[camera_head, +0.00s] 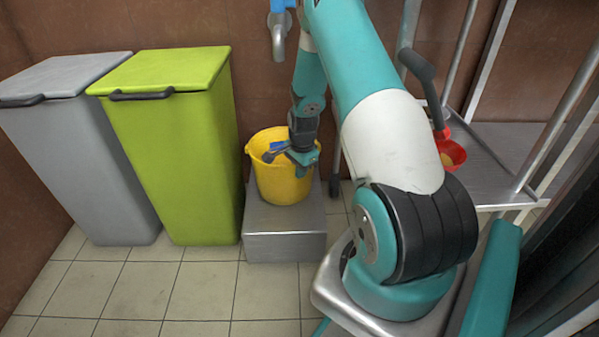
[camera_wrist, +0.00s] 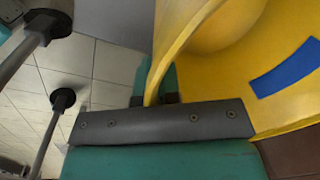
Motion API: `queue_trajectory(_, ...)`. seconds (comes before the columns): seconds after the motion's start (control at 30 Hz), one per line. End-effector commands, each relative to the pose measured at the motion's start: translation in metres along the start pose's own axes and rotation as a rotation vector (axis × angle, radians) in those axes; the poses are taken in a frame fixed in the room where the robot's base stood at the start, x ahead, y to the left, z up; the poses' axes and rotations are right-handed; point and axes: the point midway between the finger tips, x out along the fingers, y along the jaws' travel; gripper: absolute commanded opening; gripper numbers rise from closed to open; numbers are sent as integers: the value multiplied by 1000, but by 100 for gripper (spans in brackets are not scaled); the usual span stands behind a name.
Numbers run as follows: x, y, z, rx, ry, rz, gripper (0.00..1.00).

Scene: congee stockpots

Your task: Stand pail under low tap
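The yellow pail (camera_head: 282,186) stands upright on a low metal block (camera_head: 285,246) against the brown wall. A blue patch shows on its inner wall, also in the wrist view (camera_wrist: 288,70). The tap (camera_head: 278,38), grey with a blue part, is on the wall well above the pail, roughly in line with it in the head view. My gripper (camera_head: 300,158) is at the pail's near right rim, pointing down. In the wrist view, its teal fingers (camera_wrist: 158,86) lie on both sides of the pail's wall (camera_wrist: 190,40) and look closed on it. The pail's bottom is hidden there.
A green bin (camera_head: 180,150) and a grey bin (camera_head: 85,150) stand left of the block. The tiled floor (camera_head: 190,290) in front of the bins is clear.

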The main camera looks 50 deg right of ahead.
Motion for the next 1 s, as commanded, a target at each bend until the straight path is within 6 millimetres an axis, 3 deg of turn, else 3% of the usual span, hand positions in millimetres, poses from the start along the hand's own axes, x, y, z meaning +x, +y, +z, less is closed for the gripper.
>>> queue_trajectory(0.07, 2, 0, 0, 0, 0, -1, 0)
queue_trajectory(0.2, 3, 0, 0, 0, 0, 0, 29)
queue_trajectory(0.53, -1, 0, 0, 0, 0, -1, 29)
queue_trajectory(0.67, -22, -1, 0, 0, 1, -2, 29)
queue_trajectory(1.0, -96, -1, 0, 0, 1, -2, 29)
